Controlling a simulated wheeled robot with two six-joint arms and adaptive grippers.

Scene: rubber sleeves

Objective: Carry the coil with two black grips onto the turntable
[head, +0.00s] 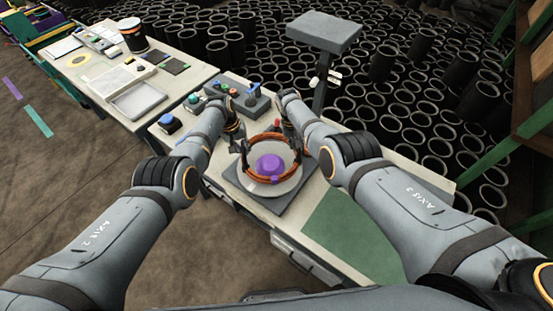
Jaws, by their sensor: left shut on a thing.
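The coil (270,135) is an orange-brown ring with a dark grip at its left and right sides. It appears around the purple hub (269,166) of the turntable (285,188), a pale disc on a grey square base. I cannot tell whether the coil touches the disc or hangs just above it. My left gripper (240,143) is shut on the coil's left grip. My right gripper (295,142) is at the coil's right grip, but its fingers are small and dark, so their closure is unclear.
Behind the turntable is a grey control box (252,103) with a joystick. A grey panel on a post (325,30) stands behind my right arm. A green mat (350,235) lies at right front. Many black sleeves (400,110) fill the floor beyond.

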